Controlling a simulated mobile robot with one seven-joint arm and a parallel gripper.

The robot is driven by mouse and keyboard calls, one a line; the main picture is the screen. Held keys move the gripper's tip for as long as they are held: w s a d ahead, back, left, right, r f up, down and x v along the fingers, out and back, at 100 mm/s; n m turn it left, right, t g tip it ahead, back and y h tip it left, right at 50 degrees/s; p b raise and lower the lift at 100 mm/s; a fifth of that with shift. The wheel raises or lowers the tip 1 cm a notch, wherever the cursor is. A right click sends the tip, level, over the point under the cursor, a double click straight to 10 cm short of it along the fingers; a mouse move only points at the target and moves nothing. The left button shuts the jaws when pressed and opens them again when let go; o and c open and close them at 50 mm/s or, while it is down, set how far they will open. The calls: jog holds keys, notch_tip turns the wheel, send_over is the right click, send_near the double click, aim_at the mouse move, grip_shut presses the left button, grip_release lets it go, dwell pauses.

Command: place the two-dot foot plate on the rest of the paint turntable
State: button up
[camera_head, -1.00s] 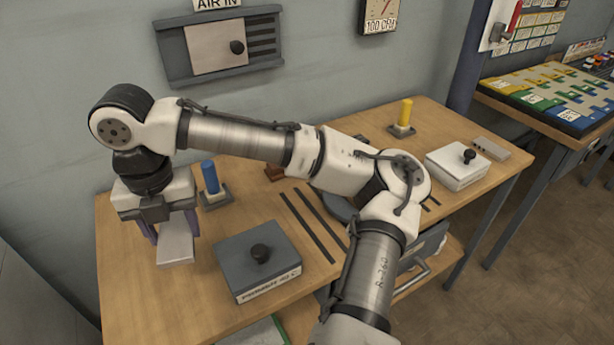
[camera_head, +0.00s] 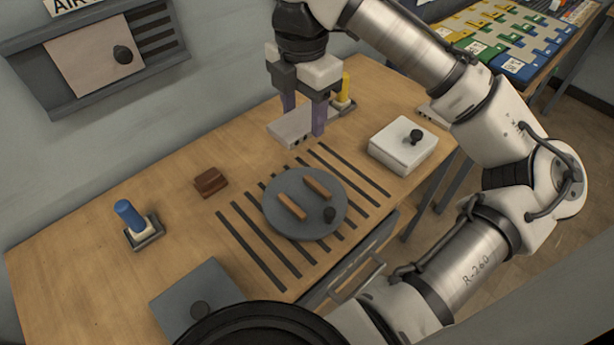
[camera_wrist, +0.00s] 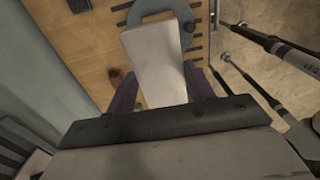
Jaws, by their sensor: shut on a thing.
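My gripper (camera_head: 303,121) has two purple fingers and is shut on a pale grey foot plate (camera_head: 289,128). The plate is held roughly level above the table, behind the turntable in the head view. In the wrist view the plate (camera_wrist: 156,62) sticks out from between the fingers and covers part of the turntable (camera_wrist: 148,10). The paint turntable (camera_head: 305,226) is a round grey disc with a dark knob near its front right edge. Its rest is two parallel brown bars (camera_head: 291,206), bare and apart from the plate.
Dark strips (camera_head: 250,245) run across the table around the turntable. A white box with a black knob (camera_head: 403,147) stands right, a yellow peg (camera_head: 345,88) behind. A brown block (camera_head: 210,181), blue peg (camera_head: 130,217) and grey box (camera_head: 197,290) are left. Bare wood lies between them.

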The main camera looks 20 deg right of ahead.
notch_tip(320, 180, down, 20)
jog(key=shift+s+r, duration=0.1)
jog(key=shift+r, duration=0.05)
dwell(0.3)
jog(key=shift+f, duration=0.25)
jog(key=o, duration=1.2)
jog(key=shift+r, duration=0.1)
jog(key=shift+c, duration=0.2)
notch_tip(320, 180, up, 12)
jog(key=shift+r, duration=0.15)
